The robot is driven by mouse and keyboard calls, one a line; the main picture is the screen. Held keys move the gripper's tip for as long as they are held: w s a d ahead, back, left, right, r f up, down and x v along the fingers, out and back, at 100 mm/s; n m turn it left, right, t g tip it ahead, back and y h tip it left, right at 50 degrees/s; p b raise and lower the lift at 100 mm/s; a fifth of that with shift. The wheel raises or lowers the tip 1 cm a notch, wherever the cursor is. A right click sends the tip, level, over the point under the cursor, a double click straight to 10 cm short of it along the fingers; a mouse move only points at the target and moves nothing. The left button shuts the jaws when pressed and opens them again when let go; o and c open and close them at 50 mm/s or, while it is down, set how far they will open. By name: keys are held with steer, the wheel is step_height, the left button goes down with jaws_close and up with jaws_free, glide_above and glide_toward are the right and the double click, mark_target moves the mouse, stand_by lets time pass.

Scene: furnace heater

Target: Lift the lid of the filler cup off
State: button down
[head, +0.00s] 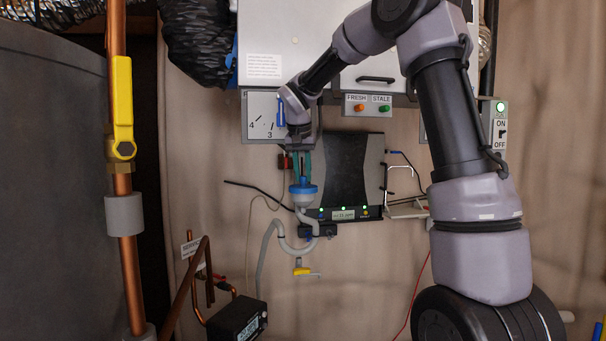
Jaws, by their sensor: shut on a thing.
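The filler cup (304,200) is a pale cup in the lower middle of the head view, on top of a curved grey pipe. Its blue lid (303,189) sits at the cup's mouth; whether there is a small gap beneath it is too small to tell. My gripper (302,177) points straight down from above, with its teal fingers right over the middle of the lid. The fingers are shut on the lid's upper part, which they mostly hide.
A dark panelled unit (345,175) with green lights stands close to the right of my gripper. A dial panel (262,117) and FRESH/STALE buttons (368,105) are above. A copper pipe with a yellow valve handle (122,95) is at left. A yellow tap (305,271) hangs below the cup.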

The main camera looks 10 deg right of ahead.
steer(key=shift+r, duration=1.2)
steer(key=shift+r, duration=1.95)
